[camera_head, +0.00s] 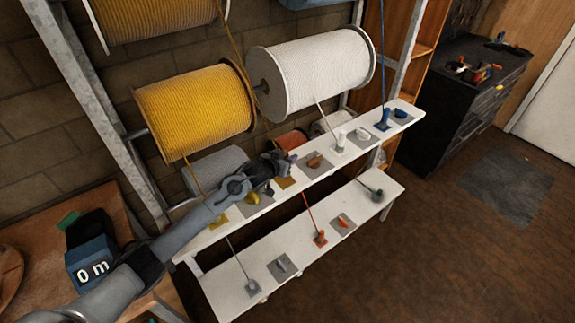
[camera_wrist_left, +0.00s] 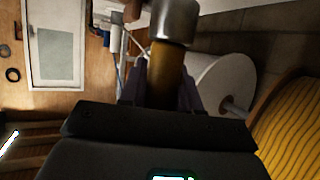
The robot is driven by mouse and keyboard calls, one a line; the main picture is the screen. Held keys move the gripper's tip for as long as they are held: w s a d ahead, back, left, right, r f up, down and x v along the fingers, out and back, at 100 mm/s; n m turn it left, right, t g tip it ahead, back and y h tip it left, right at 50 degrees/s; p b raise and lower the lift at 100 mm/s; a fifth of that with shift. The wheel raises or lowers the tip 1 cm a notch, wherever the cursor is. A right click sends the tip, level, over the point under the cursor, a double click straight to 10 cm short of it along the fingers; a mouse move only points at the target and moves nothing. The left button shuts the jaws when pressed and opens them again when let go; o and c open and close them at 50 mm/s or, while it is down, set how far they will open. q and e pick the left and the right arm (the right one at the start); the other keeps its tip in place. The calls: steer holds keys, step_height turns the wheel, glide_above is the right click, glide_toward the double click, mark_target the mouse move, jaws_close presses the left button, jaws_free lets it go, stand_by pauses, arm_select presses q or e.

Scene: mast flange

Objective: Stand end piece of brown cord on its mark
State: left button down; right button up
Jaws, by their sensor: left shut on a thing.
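My left gripper (camera_head: 275,164) is above the upper white shelf, towards its left half. In the left wrist view, the gripper (camera_wrist_left: 162,95) is shut on a brown cylindrical end piece (camera_wrist_left: 168,78) with a grey metal cap. In the head view the held piece is small and mostly hidden by the gripper. A brown cord (camera_head: 232,42) comes down from above, between the yellow and white spools; its lower part is hard to follow. My right gripper is out of view.
The upper shelf (camera_head: 235,232) also carries a yellow piece (camera_head: 253,197), an orange-brown piece (camera_head: 315,160), a white piece (camera_head: 340,139) and blue pieces (camera_head: 382,122). A lower shelf (camera_head: 305,262) has grey and orange pieces. Yellow (camera_head: 195,108) and white (camera_head: 313,72) spools hang behind.

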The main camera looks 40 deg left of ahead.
arm_select(q)
step_height(320, 180, down, 3)
steer(key=shift+f, duration=0.2)
steer(key=shift+f, duration=0.15)
steer(key=c, duration=0.8)
jaws_free()
